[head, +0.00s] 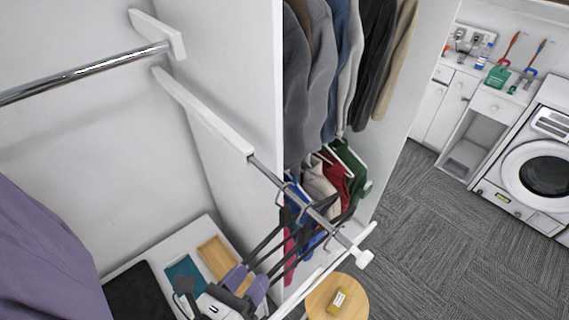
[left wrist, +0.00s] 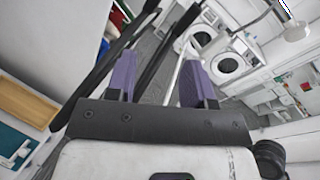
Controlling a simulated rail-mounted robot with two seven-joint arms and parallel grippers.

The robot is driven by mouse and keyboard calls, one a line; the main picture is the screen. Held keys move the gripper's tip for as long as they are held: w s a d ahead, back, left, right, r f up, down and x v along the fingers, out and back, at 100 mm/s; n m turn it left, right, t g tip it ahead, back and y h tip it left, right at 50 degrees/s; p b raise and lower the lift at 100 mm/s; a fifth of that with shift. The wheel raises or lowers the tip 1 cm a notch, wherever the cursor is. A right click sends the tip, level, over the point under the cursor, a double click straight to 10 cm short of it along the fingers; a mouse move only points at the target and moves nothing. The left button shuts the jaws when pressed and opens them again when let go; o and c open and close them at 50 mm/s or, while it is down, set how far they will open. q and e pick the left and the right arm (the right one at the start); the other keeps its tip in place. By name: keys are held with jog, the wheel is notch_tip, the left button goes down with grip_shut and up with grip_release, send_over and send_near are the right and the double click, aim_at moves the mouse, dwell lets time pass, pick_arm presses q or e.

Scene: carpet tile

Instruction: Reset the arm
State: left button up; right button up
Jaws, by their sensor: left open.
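My left gripper (head: 247,283) is at the bottom middle of the head view, with its two purple fingers spread apart. In the left wrist view the same gripper (left wrist: 160,82) is open, with nothing clearly held. Black hangers (head: 268,243) hang from a short metal rail (head: 310,208) just beyond the fingertips. In the left wrist view dark hanger bars (left wrist: 166,50) pass close to the left finger and across the gap; whether they touch it I cannot tell. My right gripper is in neither view.
Wardrobe panels stand left and behind. Coloured clothes (head: 335,175) hang beside the rail, and jackets (head: 340,60) above. A shelf with a wooden tray (head: 217,257) lies left of the gripper. A round wooden stool (head: 350,300) is at the bottom. Carpet (head: 430,225) is clear before the washing machine (head: 540,170).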

pick_arm(q)
jog(key=w+a+f+n+g+y, duration=0.1)
jog(key=w+a+f+n+y, duration=0.1)
jog(key=a+f+n+y, duration=0.9)
jog(key=s+a+f+n+g, duration=0.1)
jog(key=s+f+n+g, duration=0.2)
jog(key=s+n, duration=0.3)
jog(key=s+a+f+n+g+h, duration=0.1)
jog(key=s+f+n+g, duration=0.2)
jog(key=s+n, duration=0.4)
jog(key=s+a+f+n+g+h+p, duration=0.1)
jog(key=s+f+n+g, duration=0.3)
jog(key=n, duration=0.8)
jog(key=s, duration=0.2)
jog(key=shift+s+a+f, duration=0.2)
jog(key=shift+s+a, duration=0.2)
dwell(0.6)
